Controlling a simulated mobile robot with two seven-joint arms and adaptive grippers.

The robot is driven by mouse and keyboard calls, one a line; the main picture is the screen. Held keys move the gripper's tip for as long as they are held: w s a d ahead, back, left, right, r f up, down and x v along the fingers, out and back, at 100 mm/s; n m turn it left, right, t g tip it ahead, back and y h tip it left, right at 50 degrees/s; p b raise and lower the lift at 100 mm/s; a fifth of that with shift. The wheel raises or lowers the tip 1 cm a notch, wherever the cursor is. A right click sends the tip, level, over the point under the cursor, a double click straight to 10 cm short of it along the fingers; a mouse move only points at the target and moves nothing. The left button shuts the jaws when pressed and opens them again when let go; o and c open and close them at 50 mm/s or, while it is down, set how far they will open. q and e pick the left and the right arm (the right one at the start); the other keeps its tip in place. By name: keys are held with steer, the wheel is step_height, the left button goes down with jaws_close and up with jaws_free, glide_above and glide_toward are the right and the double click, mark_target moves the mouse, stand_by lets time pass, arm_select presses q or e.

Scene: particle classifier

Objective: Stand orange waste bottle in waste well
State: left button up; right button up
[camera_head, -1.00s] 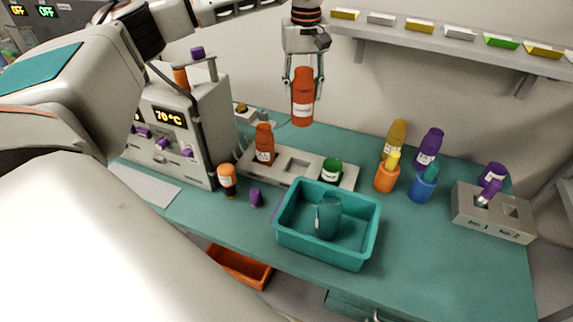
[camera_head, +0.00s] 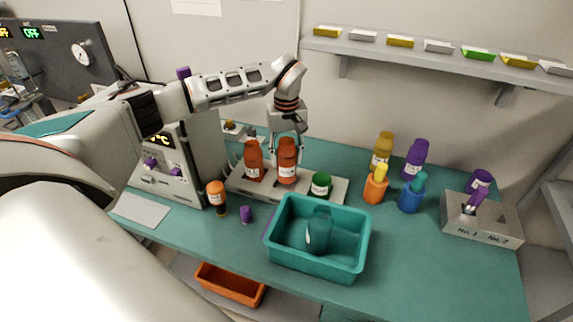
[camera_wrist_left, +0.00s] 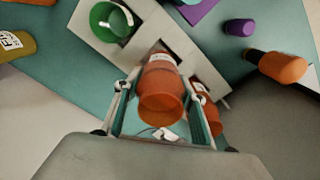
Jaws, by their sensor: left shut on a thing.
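My left gripper (camera_head: 287,152) is shut on an orange-red bottle (camera_head: 287,163), held upright over the middle of the grey rack (camera_head: 240,184). In the left wrist view the bottle (camera_wrist_left: 162,92) sits between both fingers, its base towards the rack's wells. The bottle's base is at or just above the middle well; I cannot tell how far it is in. A second orange-red bottle (camera_head: 254,160) stands in the rack's left well. My right gripper is not in view.
A teal bin (camera_head: 318,263) holding a teal bottle stands in front of the rack. A small orange bottle (camera_head: 216,194) and a purple cap (camera_head: 246,215) are front left. The heater machine (camera_head: 205,150) is left. Several coloured bottles stand right; the front right table is clear.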

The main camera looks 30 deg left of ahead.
mark_target(286, 141)
arm_select(q)
steer(key=shift+f, duration=1.8)
steer(key=shift+f, duration=0.15)
steer(key=o, duration=1.1)
step_height(286, 141, up, 12)
steer(key=shift+r+b, duration=0.15)
steer(key=shift+b, duration=0.15)
steer(key=shift+s, duration=0.1)
